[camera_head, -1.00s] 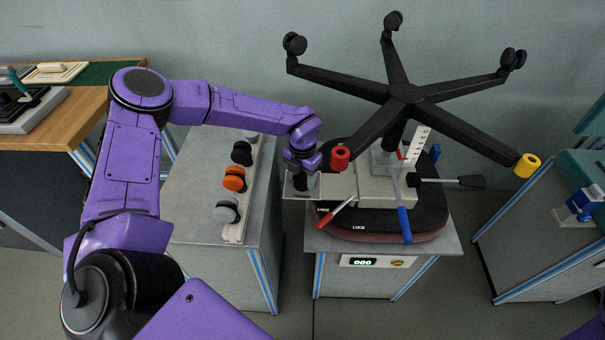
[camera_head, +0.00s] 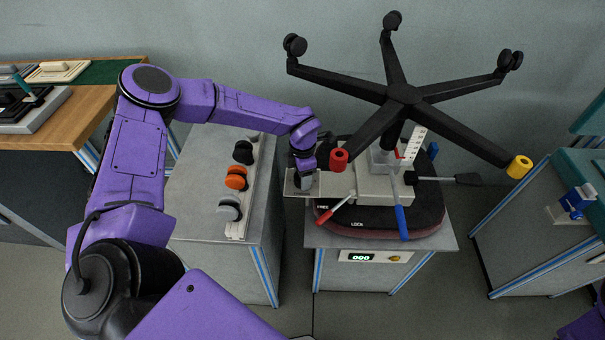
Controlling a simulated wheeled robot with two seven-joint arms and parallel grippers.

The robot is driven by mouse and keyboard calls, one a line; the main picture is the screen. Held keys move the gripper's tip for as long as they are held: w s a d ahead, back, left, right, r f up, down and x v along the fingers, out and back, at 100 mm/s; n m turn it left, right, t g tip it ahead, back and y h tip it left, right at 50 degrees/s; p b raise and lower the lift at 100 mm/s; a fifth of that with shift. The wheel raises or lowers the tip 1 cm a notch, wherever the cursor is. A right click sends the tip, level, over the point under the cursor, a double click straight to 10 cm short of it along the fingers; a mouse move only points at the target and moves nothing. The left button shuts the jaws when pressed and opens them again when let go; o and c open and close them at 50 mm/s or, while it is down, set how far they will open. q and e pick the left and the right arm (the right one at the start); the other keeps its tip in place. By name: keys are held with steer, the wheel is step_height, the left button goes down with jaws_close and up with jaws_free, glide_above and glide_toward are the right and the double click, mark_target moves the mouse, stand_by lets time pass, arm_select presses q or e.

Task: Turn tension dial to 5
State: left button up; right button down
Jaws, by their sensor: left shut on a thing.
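The upturned chair (camera_head: 405,93) rests on its dark seat on a grey stand, its black star base in the air. The tension dial is a dark knob (camera_head: 303,183) at the left end of the chair's pale mechanism box (camera_head: 376,187). My left gripper (camera_head: 303,172) reaches down over the knob and is shut on it. The gripper hides most of the knob, and I cannot read its setting. My right gripper is not in view; only a bit of purple shows at the lower right edge.
A red-tipped lever (camera_head: 335,209) and a blue lever (camera_head: 401,221) stick out toward the front. A black paddle lever (camera_head: 467,179) points right. A grey cabinet with black, orange (camera_head: 236,178) and grey knobs stands left. The stand's display (camera_head: 361,257) reads 000.

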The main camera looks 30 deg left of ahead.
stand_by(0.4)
arm_select(q)
steer(key=o, duration=1)
steer(key=shift+o, duration=0.2)
step_height(320, 180, up, 11)
steer(key=shift+f+b, duration=0.2)
steer(key=shift+b, duration=0.15)
steer(key=shift+r, duration=0.1)
